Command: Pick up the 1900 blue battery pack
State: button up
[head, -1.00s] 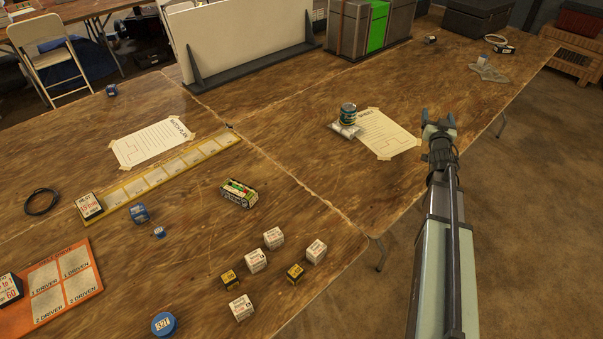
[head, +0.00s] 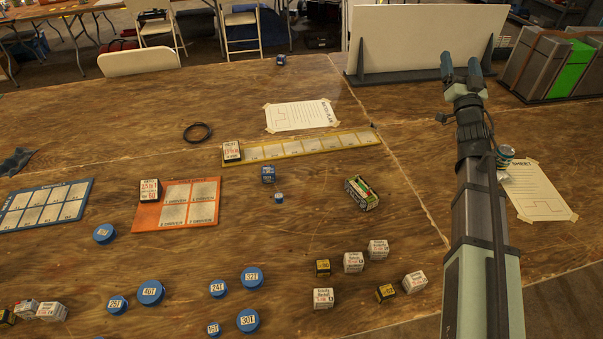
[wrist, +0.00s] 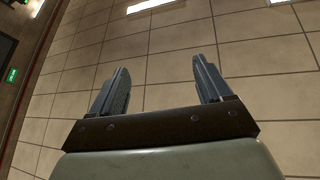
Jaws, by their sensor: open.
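Several small blue items lie on the wooden table in the head view, and I cannot read a 1900 on any. A blue block with a white label (head: 268,174) stands just below the yellow strip. A smaller blue piece (head: 278,197) sits just in front of it. Another dark blue block (head: 281,61) is near the far edge. My gripper (head: 461,66) is open and empty, raised at upper right, in front of the white panel and away from these items. Its two fingers (wrist: 160,88) stand apart in the wrist view, against the ceiling.
A green-topped block (head: 361,194) lies right of the blue pieces. Small white and black-yellow boxes (head: 353,262) and blue discs (head: 249,277) cover the front. An orange board (head: 176,206), blue board (head: 42,205) and yellow strip (head: 300,146) lie flat. A white panel (head: 420,38) stands behind.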

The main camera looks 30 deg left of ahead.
jog(key=w+a+f+n+g+h, duration=0.1)
jog(key=w+a+f+g+h, duration=0.15)
jog(key=a, duration=1.05)
jog(key=a+f+n+g+h, duration=0.3)
jog(key=a+f, duration=0.4)
jog(key=a, duration=0.2)
jog(key=n+g+h, duration=0.7)
jog(key=n+g, duration=0.8)
jog(key=n, duration=0.2)
send_over(268, 169)
notch_tip(268, 169, down, 16)
jog(key=r, duration=0.1)
jog(key=f, duration=0.8)
jog(key=shift+w+a+f, duration=0.2)
jog(key=shift+s+d+f, duration=0.15)
jog(key=shift+f, duration=1.2)
jog(key=shift+s+d+f, duration=0.1)
jog(key=shift+s+f, duration=0.05)
jog(key=shift+f, duration=1.2)
